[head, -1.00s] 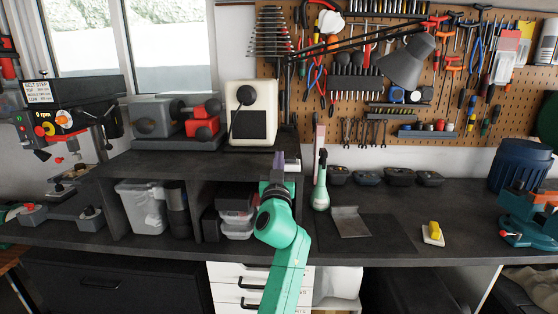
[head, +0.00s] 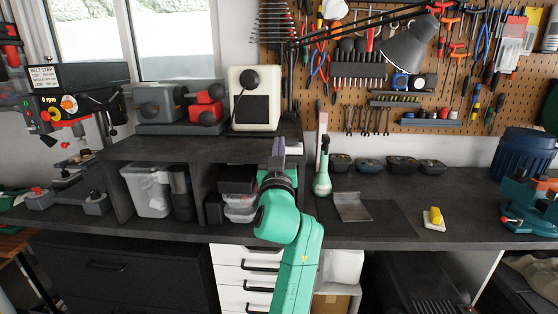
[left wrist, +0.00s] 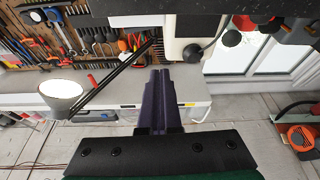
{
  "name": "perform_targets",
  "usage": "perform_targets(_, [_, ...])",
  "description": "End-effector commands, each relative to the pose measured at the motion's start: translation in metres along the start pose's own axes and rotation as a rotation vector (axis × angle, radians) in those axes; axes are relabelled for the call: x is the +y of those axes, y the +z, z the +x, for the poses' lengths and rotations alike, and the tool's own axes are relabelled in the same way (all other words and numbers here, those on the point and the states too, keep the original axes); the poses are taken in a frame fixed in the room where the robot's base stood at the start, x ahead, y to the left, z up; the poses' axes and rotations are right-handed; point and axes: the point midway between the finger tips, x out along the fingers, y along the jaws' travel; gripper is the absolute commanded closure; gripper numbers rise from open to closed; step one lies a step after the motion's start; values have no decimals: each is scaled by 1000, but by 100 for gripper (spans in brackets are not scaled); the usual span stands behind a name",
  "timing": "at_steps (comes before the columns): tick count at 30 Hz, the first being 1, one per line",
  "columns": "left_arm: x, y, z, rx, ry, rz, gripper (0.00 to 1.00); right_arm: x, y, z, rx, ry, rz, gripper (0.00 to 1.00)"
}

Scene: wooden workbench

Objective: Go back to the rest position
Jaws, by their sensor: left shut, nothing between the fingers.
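My left gripper (head: 279,147) is at the end of the green arm in the head view, in front of the raised dark shelf and left of the green bottle. Its purple fingers are together with nothing between them. In the left wrist view the fingers (left wrist: 159,100) show closed side by side, pointing toward the bench, with nothing held. The view there is turned over. My right gripper shows in neither view.
A green bottle (head: 322,172) stands right of my arm. A metal dustpan-like piece (head: 352,206) and a yellow block on a white pad (head: 435,217) lie on the dark bench (head: 400,190). A lamp (head: 408,52) hangs over the back.

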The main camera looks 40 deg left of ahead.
Motion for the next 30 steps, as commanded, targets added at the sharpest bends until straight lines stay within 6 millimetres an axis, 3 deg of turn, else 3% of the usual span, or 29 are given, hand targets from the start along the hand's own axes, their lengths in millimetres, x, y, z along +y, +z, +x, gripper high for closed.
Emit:
perform_targets(1, [-1, 6, -12, -1, 0, -4, 100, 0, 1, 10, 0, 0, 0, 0])
perform_targets(6, [0, 2, -32, 0, 0, 0, 100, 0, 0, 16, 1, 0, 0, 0])
perform_targets(24, [0, 2, -35, -5, 0, 2, 100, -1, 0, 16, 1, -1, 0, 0])
perform_targets(26, [0, 12, -38, -38, 6, 9, 100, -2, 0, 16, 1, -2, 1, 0])
perform_targets(29, [0, 62, -54, -190, 43, 50, 100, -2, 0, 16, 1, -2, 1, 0])
perform_targets(30, [1, 91, -67, -286, 71, 78, 100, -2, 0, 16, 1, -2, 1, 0])
